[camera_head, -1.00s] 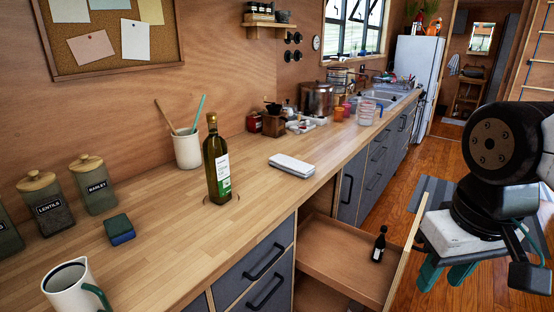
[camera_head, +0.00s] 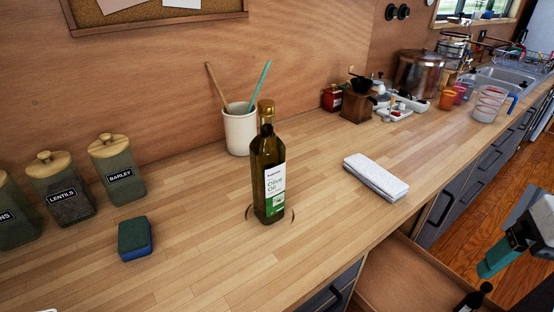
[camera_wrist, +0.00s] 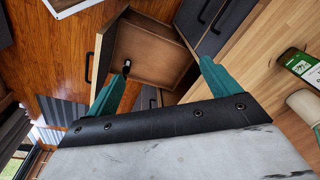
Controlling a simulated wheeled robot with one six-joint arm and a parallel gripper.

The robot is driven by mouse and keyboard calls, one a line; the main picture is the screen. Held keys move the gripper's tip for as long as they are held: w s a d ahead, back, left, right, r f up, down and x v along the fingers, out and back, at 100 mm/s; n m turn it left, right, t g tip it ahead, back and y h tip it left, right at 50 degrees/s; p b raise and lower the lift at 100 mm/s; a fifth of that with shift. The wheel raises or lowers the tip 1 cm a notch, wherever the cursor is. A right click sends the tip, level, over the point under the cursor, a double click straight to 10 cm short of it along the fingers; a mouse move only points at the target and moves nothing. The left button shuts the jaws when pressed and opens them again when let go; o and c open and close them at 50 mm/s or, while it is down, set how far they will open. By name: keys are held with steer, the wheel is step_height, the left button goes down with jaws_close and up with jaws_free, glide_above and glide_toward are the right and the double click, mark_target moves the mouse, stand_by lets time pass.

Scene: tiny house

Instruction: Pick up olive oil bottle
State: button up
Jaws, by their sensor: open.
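The olive oil bottle (camera_head: 268,175) is dark green with a gold cap and a white and green label. It stands upright on the wooden counter (camera_head: 200,255), inside a thin dark ring mark. In the wrist view the bottle (camera_wrist: 300,65) shows at the right edge, partly cut off. My gripper (camera_wrist: 160,80) is open and empty, its two teal fingers apart above the open drawer area. In the head view part of my gripper (camera_head: 505,250) shows at the lower right, away from the bottle.
A utensil cup (camera_head: 240,130) stands behind the olive oil bottle. A folded white cloth (camera_head: 375,177) lies to its right, a sponge (camera_head: 135,238) and labelled jars (camera_head: 62,188) to its left.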

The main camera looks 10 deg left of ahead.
steer(key=w+a+r+m+g+y, duration=0.1)
steer(key=w+a+m+y, duration=0.2)
steer(key=w+a, duration=0.35)
steer(key=w+a+m+g+y, duration=0.1)
steer(key=w+a+m+y, duration=0.25)
steer(key=a, duration=0.65)
steer(key=m+y, duration=0.5)
steer(key=m, duration=0.4)
glide_toward(267, 155)
step_height(267, 155, down, 4)
steer(key=w+a, duration=0.1)
steer(key=w, duration=0.2)
steer(key=shift+m+y, duration=0.35)
steer(key=shift+m, duration=0.1)
steer(key=x, duration=0.9)
steer(key=shift+w+a+r, duration=0.1)
steer(key=shift+a+r, duration=0.15)
steer(key=shift+r, duration=0.05)
jaws_close()
